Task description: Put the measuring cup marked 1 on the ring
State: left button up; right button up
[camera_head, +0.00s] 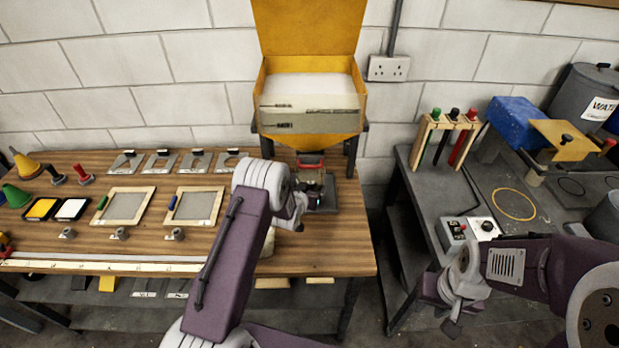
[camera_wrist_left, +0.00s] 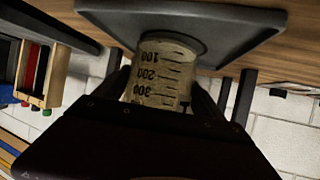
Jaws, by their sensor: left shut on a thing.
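A clear measuring cup with black marks 100, 200 and 300 (camera_wrist_left: 160,72) is between my left gripper's jaws (camera_wrist_left: 165,98) in the left wrist view. It looks filled with pale grainy stuff. Its base is at or just above a dark grey tray (camera_wrist_left: 215,25); I cannot tell if they touch. A mark 1 on the cup is not visible. In the head view my left gripper (camera_head: 312,190) is under the yellow hopper and the cup is mostly hidden. The yellow ring (camera_head: 514,204) lies bare on the right bench. My right gripper (camera_head: 452,322) hangs before that bench, its jaws unclear.
The yellow hopper (camera_head: 310,118) stands over the tray (camera_head: 328,196). A gap separates the wooden table (camera_head: 340,255) from the right bench.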

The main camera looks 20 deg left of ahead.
pick_arm(q)
jog(key=shift+w+a, duration=0.1)
jog(key=shift+w, duration=0.2)
jog(key=w, duration=0.1)
jog(key=w+p, duration=0.1)
jog(key=shift+w+a+f, duration=0.35)
jog(key=shift+w+a, duration=0.05)
jog(key=shift+w+f, duration=0.1)
jog(key=shift+f, duration=0.35)
jog(key=shift+f, duration=0.1)
jog(key=o, duration=2)
